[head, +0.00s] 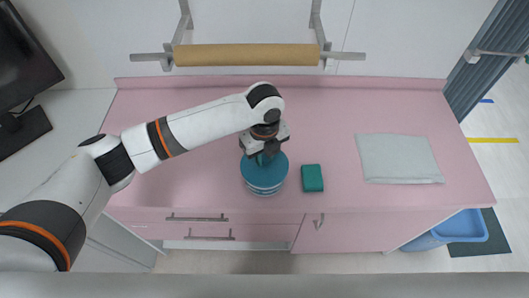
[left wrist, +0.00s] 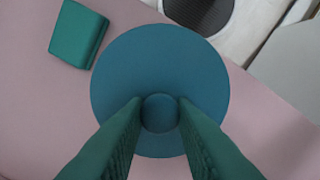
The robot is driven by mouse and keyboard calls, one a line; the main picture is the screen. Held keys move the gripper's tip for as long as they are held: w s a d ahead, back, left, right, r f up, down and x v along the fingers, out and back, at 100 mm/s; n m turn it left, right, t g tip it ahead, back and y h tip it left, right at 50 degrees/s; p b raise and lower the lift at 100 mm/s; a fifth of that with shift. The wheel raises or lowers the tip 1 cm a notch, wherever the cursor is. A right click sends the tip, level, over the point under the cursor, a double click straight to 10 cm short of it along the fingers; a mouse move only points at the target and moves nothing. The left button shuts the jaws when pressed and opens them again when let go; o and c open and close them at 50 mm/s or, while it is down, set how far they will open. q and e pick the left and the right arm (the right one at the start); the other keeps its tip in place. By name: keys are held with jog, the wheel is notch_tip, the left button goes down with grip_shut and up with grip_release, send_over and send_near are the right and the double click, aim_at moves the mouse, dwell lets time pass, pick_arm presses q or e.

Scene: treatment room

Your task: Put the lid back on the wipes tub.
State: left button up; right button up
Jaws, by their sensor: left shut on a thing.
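The wipes tub (head: 265,191) stands upright near the front edge of the pink counter, with its side partly visible. The round blue lid (head: 257,174) is over the tub's top, and it fills the middle of the left wrist view (left wrist: 160,60). My left gripper (head: 267,152) comes down from above, its green fingers shut on the lid's round knob (left wrist: 160,113). The lid looks level and roughly centred on the tub. I cannot tell whether it is seated or slightly above the rim. In the left wrist view the lid hides the tub. My right gripper is not in view.
A green block (head: 312,178) lies just right of the tub. A folded grey cloth (head: 400,158) lies farther right on the counter (head: 350,110). A brown paper roll (head: 247,55) hangs on the wall behind. A blue bin (head: 462,229) stands on the floor at right.

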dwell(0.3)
pick_arm(q)
jog(key=o, duration=1.5)
jog(key=shift+r+p, duration=3.55)
grip_shut()
